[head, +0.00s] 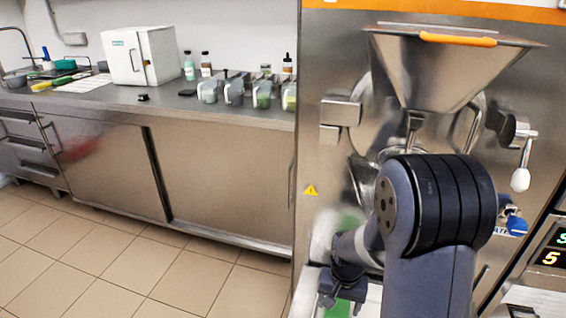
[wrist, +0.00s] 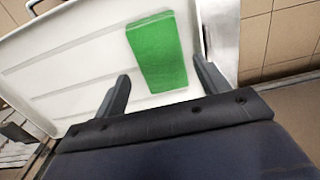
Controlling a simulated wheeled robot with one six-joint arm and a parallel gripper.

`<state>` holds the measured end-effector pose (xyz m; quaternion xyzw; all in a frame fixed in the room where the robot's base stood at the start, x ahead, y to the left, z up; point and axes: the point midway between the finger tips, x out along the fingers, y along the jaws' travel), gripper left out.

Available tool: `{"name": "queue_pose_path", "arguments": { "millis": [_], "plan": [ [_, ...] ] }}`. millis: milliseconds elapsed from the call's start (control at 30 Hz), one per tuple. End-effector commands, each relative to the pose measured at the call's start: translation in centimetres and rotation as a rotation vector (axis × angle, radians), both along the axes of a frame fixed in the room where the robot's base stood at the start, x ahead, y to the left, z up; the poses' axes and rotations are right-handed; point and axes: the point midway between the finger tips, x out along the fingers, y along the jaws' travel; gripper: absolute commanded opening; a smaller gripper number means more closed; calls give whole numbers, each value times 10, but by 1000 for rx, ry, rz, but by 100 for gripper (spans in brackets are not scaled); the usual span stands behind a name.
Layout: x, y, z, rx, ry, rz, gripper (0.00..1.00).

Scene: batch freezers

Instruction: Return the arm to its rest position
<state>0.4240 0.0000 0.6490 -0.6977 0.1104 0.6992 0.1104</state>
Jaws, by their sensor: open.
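My arm (head: 430,215) is folded in front of the batch freezer (head: 330,60), with its dark elbow raised. My gripper (head: 342,290) points down at the lower middle of the head view, partly hidden by the arm. In the wrist view my gripper (wrist: 160,85) is open, its two dark fingers apart with nothing between them. Beyond the fingers is a white surface (wrist: 60,75) with a green rectangular item (wrist: 158,52) on it. I cannot tell how far the fingers are from it.
The freezer has a steel hopper (head: 440,65) and a white-knobbed crank (head: 521,178) close to my arm. A steel counter (head: 170,105) at left holds a white box (head: 140,55), several jugs (head: 235,92) and bottles. The tiled floor (head: 110,255) at left is clear.

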Motion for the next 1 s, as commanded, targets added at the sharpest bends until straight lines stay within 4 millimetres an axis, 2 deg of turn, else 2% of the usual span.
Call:
{"name": "queue_pose_path", "arguments": {
  "millis": [33, 267, 400, 600, 1000],
  "plan": [
    [-1, 0, -14, 1, 5, 0, 70],
    [-1, 0, -60, 0, 4, 0, 70],
    [1, 0, -34, 0, -5, 0, 70],
    [1, 0, -15, 0, -3, 0, 70],
    [0, 0, -11, 0, -1, 0, 70]
  ]
}}
